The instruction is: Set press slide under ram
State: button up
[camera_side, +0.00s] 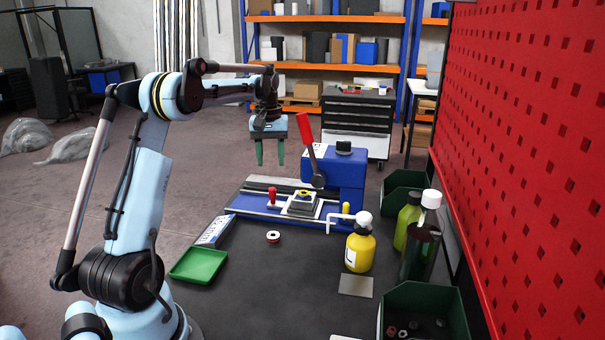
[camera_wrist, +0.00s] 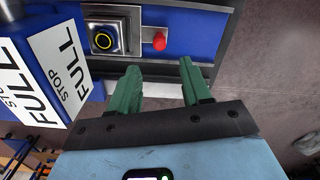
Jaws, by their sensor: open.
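The press (camera_side: 345,185) is blue, with a red lever (camera_side: 306,135) raised on it. Its slide (camera_side: 303,205) is a grey block bearing a yellow-ringed dark part, out beside the press head on the blue bed. The slide also shows in the wrist view (camera_wrist: 118,29), right of the head (camera_wrist: 45,70) with its "FULL STOP" labels. A red knob (camera_side: 272,196) stands left of the slide in the side view; in the wrist view the knob (camera_wrist: 159,41) is right of it. My gripper (camera_side: 270,162) is open and empty, above the bed. The ram's underside is hidden.
A green tray (camera_side: 198,265) and a small red-and-white ring (camera_side: 273,237) lie on the dark table. A yellow bottle (camera_side: 360,250), other bottles and green bins (camera_side: 425,300) stand on the right, by a red pegboard (camera_side: 525,130). The table's front middle is clear.

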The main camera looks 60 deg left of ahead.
jog(key=shift+r, duration=0.8)
jog(key=m+t+y, duration=0.4)
jog(key=m+t, duration=0.2)
jog(key=t, duration=0.2)
send_near(272, 189)
jog(key=shift+x, duration=6.25)
jog(key=shift+a, duration=0.15)
jog(key=shift+c, duration=0.3)
grip_shut()
